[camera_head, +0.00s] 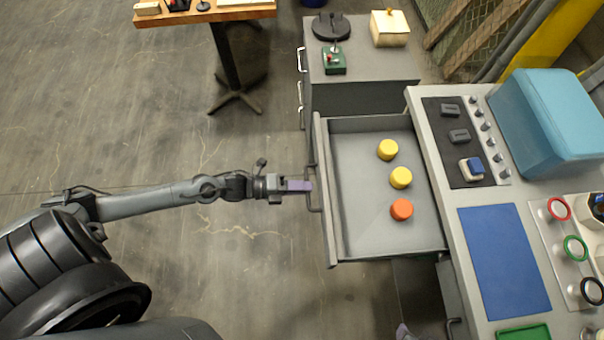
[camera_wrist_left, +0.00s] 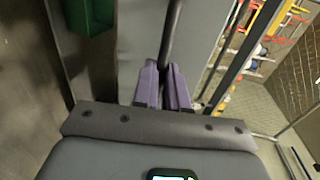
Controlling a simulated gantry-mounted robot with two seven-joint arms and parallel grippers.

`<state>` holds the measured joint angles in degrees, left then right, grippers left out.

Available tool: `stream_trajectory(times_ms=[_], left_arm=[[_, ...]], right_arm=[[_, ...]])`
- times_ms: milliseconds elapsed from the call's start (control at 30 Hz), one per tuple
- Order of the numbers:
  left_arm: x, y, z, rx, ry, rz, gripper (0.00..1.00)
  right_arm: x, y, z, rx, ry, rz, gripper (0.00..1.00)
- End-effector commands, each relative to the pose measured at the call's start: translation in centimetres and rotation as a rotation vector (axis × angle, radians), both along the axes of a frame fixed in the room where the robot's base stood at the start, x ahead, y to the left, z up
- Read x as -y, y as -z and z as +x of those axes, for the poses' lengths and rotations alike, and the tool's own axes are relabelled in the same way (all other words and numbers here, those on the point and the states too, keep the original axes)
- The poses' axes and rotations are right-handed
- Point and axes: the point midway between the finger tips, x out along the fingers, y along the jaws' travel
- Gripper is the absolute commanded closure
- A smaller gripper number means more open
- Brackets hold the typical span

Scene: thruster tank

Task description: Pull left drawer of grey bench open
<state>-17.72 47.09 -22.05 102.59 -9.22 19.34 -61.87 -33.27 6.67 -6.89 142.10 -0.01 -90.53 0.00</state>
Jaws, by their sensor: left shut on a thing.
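The left drawer (camera_head: 365,225) of the grey bench (camera_head: 452,208) stands pulled out, its inside open to view. Two yellow round pieces (camera_head: 388,149) and one orange round piece (camera_head: 401,210) sit in it. My left gripper (camera_head: 308,186), with purple fingers, is at the drawer's front and shut on the drawer handle (camera_head: 313,198). In the left wrist view the purple fingers (camera_wrist_left: 163,88) close around the dark handle bar (camera_wrist_left: 173,35).
A grey cabinet (camera_head: 360,95) with a green switch box (camera_head: 333,61) stands behind the drawer. The bench top holds a blue mat (camera_head: 504,262), a light blue case (camera_head: 550,120) and control buttons. A wooden table (camera_head: 205,12) is at the back left. The floor left of the drawer is clear.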

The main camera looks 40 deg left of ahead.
Motion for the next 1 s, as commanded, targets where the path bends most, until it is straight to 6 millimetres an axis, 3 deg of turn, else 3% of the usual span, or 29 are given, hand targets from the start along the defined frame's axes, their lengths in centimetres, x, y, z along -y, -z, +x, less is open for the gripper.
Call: stream_trajectory(times_ms=[33, 67, 233, 667, 1000], left_arm=[[0.0, 0.0, 0.0, 0.001, 0.0, 0.001, 1.0], [0.0, 0.0, 0.0, 0.001, 0.0, 0.001, 0.86], [0.0, 0.0, 0.0, 0.0, 0.0, 0.0, 0.63], [-0.6, -0.1, -0.7, -0.003, 0.0, 0.001, 0.63], [-4.4, -1.2, -4.5, -0.005, 0.001, 0.003, 0.63]], right_arm=[[0.0, 0.0, 0.0, 0.0, -0.001, -0.001, 0.54], [0.1, 0.0, 0.0, -0.001, -0.001, -0.003, 0.54], [0.2, 0.0, 0.0, 0.0, -0.004, -0.007, 0.54], [0.2, -0.2, 0.0, 0.0, -0.004, -0.007, 0.54], [0.0, -1.5, 0.0, 0.0, -0.001, -0.001, 0.54]])
